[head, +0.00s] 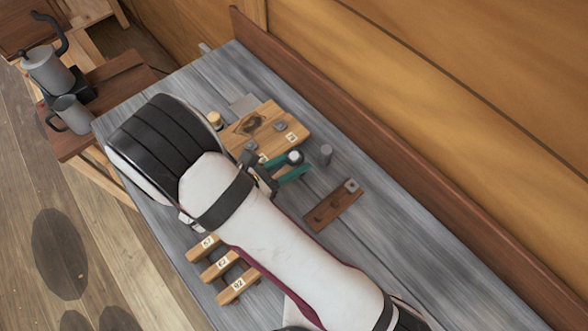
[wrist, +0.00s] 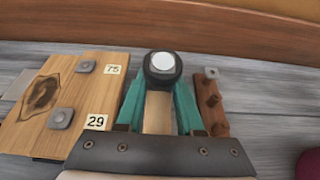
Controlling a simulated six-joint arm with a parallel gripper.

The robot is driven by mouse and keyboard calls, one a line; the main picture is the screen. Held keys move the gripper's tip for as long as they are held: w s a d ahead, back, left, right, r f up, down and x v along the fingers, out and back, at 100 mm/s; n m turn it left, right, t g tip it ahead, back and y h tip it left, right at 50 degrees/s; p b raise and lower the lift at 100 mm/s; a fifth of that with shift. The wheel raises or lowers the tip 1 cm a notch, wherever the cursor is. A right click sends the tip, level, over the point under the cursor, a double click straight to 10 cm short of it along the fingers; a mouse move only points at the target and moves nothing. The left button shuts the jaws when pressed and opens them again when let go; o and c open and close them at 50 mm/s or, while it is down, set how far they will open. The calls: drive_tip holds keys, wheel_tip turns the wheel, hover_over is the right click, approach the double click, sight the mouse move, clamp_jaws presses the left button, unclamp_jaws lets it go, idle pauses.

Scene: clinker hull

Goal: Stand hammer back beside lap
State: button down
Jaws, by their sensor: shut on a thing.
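My gripper (wrist: 160,108) has teal fingers and is shut on the hammer. The hammer's dark round head with a pale face (wrist: 162,66) shows beyond the fingertips, and its light wooden handle (wrist: 157,112) lies between them. In the head view the hammer head (head: 295,157) shows just past the teal fingers (head: 290,174). The lap, a light wooden plank piece (head: 272,122) with square metal plates, lies left of the hammer; in the wrist view it (wrist: 72,95) carries labels 75 and 29. I cannot tell whether the hammer touches the bench.
A dark wooden strip (head: 335,207) with pegs and a metal square lies right of my gripper. A small grey cylinder (head: 326,154) stands behind. Labelled wooden bars (head: 222,266) lie at the front left. The grey bench (head: 400,240) is clear to the right.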

sight(298, 152)
wheel_tip(298, 152, up, 4)
drive_tip(key=shift+w+d+r, duration=0.15)
drive_tip(key=shift+w+d, duration=0.1)
drive_tip(key=shift+w+d+f+g+y, duration=0.15)
drive_tip(key=shift+f+g+y, duration=0.05)
drive_tip(key=shift+g+y, duration=0.3)
wheel_tip(298, 152, down, 8)
drive_tip(key=shift+f, duration=0.2)
drive_tip(key=shift+f, duration=0.15)
drive_tip(key=c, duration=0.5)
unclamp_jaws()
drive_tip(key=shift+c, duration=0.2)
